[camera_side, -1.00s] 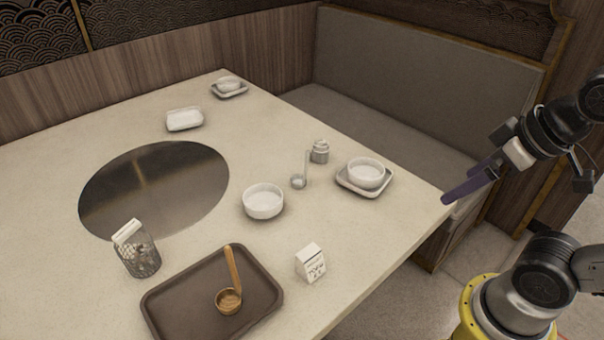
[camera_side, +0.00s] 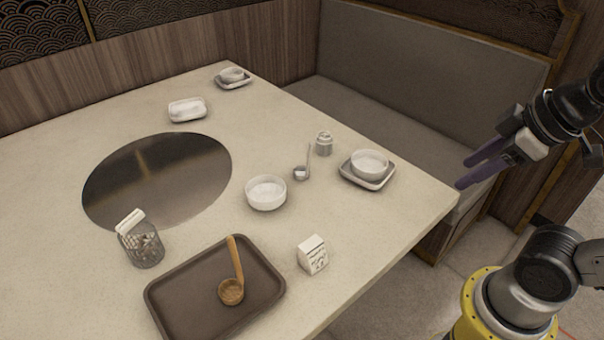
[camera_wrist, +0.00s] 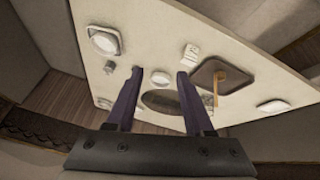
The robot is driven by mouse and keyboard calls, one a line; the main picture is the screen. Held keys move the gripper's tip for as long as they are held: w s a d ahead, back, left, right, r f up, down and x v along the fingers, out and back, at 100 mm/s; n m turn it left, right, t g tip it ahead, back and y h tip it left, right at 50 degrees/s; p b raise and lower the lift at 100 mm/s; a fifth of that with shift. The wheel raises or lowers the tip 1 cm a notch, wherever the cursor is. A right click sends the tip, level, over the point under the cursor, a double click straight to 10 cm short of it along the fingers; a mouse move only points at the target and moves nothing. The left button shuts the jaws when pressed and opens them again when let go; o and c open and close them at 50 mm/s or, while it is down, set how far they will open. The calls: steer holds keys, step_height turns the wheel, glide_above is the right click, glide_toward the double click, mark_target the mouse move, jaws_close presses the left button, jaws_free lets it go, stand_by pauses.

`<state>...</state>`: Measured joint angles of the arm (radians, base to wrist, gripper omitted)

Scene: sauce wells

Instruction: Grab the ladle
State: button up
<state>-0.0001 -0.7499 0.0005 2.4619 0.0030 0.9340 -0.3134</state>
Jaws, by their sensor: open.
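A wooden ladle (camera_side: 232,290) lies on the brown tray (camera_side: 167,318) at the table's front, its bowl toward the front and its handle pointing to the back. It also shows in the wrist view (camera_wrist: 217,80). A small ladle-like utensil (camera_side: 301,173) with a thin upright handle stands near the middle of the table, beside a small jar. My gripper (camera_side: 466,172) is open and empty, off the table's right edge and far from both. In the wrist view its two purple fingers (camera_wrist: 160,73) are spread apart.
A white bowl (camera_side: 265,193) stands mid-table, a bowl on a square saucer (camera_side: 367,180) near the right edge. A carton (camera_side: 312,254) stands right of the tray, a wire holder (camera_side: 143,248) to its left. A jar (camera_side: 324,143) and dark round plate (camera_side: 158,180) lie farther back.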

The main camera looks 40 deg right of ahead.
steer(key=w+r+n, duration=0.6)
steer(key=w, duration=0.2)
steer(key=w+r+n, duration=0.5)
steer(key=w+n, duration=0.1)
steer(key=w, duration=0.3)
steer(key=n+g, duration=0.3)
steer(key=n, duration=0.3)
glide_above(312, 142)
steer(key=s, duration=0.4)
steer(key=s+f+x, duration=0.1)
steer(key=s+x, duration=0.1)
steer(key=x, duration=0.8)
steer(key=shift+g, duration=0.6)
steer(key=shift+w+f, duration=0.65)
steer(key=shift+f, duration=2.9)
steer(key=shift+w+f, duration=0.65)
steer(key=shift+f, duration=2.85)
steer(key=shift+w+f, duration=0.7)
steer(key=shift+f, duration=2.85)
jaws_close()
